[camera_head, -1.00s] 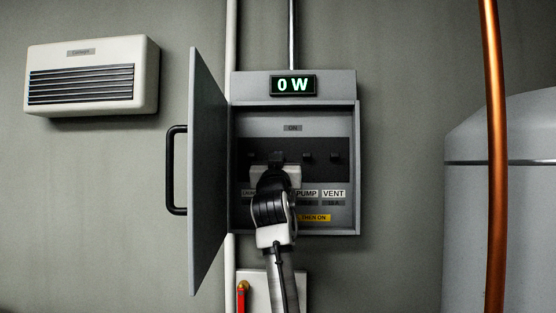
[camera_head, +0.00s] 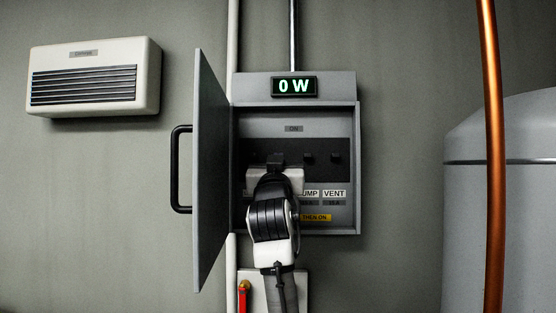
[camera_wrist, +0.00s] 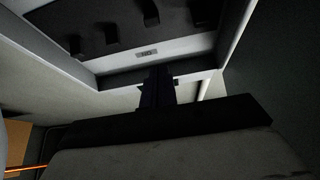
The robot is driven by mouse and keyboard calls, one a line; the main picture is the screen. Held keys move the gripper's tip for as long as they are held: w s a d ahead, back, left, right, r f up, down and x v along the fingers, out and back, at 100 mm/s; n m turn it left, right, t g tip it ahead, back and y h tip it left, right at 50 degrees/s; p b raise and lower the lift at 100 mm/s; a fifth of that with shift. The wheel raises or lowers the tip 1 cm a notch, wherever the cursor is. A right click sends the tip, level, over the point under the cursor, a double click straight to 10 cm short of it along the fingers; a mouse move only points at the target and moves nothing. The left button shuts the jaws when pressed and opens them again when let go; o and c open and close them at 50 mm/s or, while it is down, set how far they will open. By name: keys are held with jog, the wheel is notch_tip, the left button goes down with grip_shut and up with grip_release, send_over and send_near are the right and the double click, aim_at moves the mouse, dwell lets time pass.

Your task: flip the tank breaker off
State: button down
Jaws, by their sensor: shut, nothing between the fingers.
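The grey breaker box (camera_head: 345,215) is on the wall with its door (camera_head: 211,180) open to the left. A row of dark breaker levers crosses its black panel, including the levers above PUMP (camera_head: 308,158) and VENT (camera_head: 335,158). No tank label is readable; my arm covers part of the label row. My gripper (camera_head: 276,160) is shut and empty, its tips in front of the panel at lever height, left of the PUMP lever. I cannot tell whether it touches a lever. The wrist view shows my dark fingers (camera_wrist: 157,88) below the ON plate (camera_wrist: 147,53) and several levers.
A lit display (camera_head: 293,86) on top of the box reads 0 W. The door's black handle (camera_head: 180,170) sticks out left. A white heater (camera_head: 95,77) hangs at the left, and a copper pipe (camera_head: 492,150) and grey tank (camera_head: 520,200) stand at the right.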

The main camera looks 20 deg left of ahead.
jog(key=shift+v, duration=1.1)
jog(key=shift+f, duration=0.1)
